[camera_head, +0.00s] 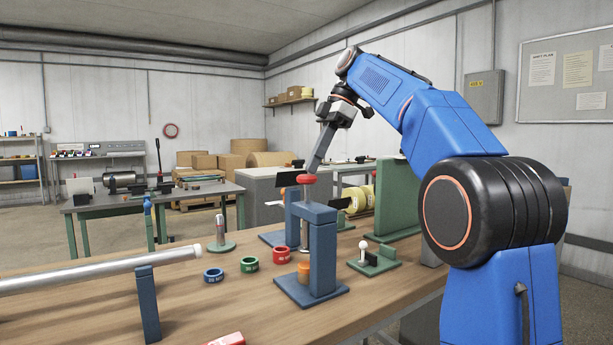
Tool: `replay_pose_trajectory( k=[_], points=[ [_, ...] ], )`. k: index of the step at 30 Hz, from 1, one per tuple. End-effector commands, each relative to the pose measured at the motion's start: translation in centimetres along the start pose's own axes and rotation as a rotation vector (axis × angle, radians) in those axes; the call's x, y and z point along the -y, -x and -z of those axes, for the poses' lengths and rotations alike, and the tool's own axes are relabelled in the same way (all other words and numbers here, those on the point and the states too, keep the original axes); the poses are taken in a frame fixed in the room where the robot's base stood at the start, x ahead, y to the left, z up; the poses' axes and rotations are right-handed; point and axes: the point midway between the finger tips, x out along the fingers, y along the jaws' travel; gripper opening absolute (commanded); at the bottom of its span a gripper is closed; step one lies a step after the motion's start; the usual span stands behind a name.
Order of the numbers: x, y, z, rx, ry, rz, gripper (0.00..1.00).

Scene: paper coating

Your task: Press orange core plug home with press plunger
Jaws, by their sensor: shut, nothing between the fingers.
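The blue press frame (320,255) stands on its base plate on the wooden bench. The press plunger's red knob (306,178) sits above the top bar on a thin rod. The orange core plug (303,272) is under the top bar, on the press base and partly hidden by the front post. My gripper (312,170) is shut and empty, angled down from the upper right. Its fingertips are at the red knob's top; I cannot tell whether they touch it.
Red (281,256), green (249,264) and blue (213,275) rings lie left of the press. A metal roller (100,272) on a blue stand extends to the left. A green fixture with a white knob (363,245) stands to the right.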

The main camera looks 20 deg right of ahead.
Motion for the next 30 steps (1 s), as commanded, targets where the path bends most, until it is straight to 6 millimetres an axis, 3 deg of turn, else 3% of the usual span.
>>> replay_pose_trajectory(
  k=[13, 20, 30],
  points=[
    [0.0, -3.7, -1.8, 0.000, -0.001, 0.002, 0.00],
    [-0.1, -3.5, -2.0, 0.001, -0.002, 0.001, 0.00],
    [0.0, -1.3, -4.1, 0.000, -0.002, 0.001, 0.00]
  ],
)
